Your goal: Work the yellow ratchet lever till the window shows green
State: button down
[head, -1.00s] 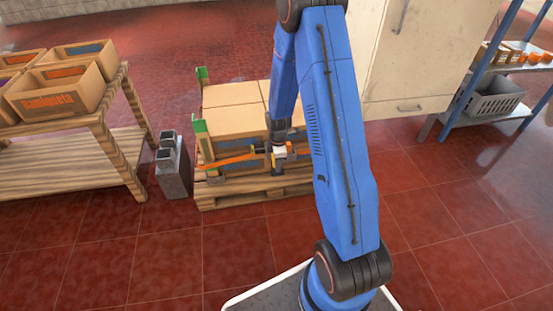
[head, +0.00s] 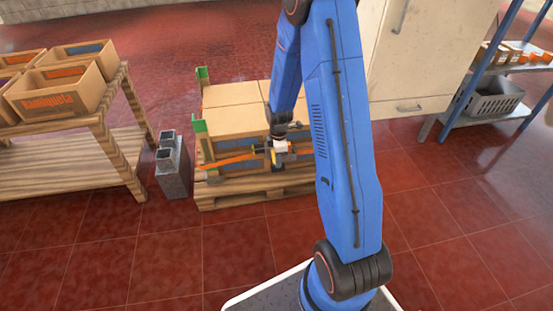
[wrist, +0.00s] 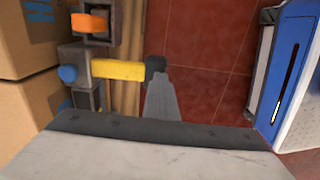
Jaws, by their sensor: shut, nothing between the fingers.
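The yellow ratchet lever (wrist: 118,69) lies sideways in the wrist view, with a black tip at its right end. Its left end joins the grey ratchet body (wrist: 74,55), which has a blue knob (wrist: 67,74) on it. My gripper (wrist: 168,78) is shut and empty. Its fingertips are right beside the lever's black tip; I cannot tell whether they touch. In the head view my gripper (head: 280,162) is small at the front of the strapped boxes, and the ratchet is partly hidden there. I cannot make out the window or its colour.
An orange strap (head: 228,161) runs across the cardboard boxes (head: 232,94) on a wooden pallet (head: 226,194). Grey blocks (head: 172,166) and a wooden table (head: 95,122) stand left. A cream cabinet (head: 420,60) and a shelf rack (head: 490,112) stand right. The red floor in front is clear.

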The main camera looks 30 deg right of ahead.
dwell(0.3)
jog(key=shift+w+d+f, duration=0.1)
jog(key=shift+w+f, duration=0.05)
jog(key=shift+f, duration=0.6)
jog(key=shift+w+f, duration=0.15)
jog(key=shift+f, duration=0.6)
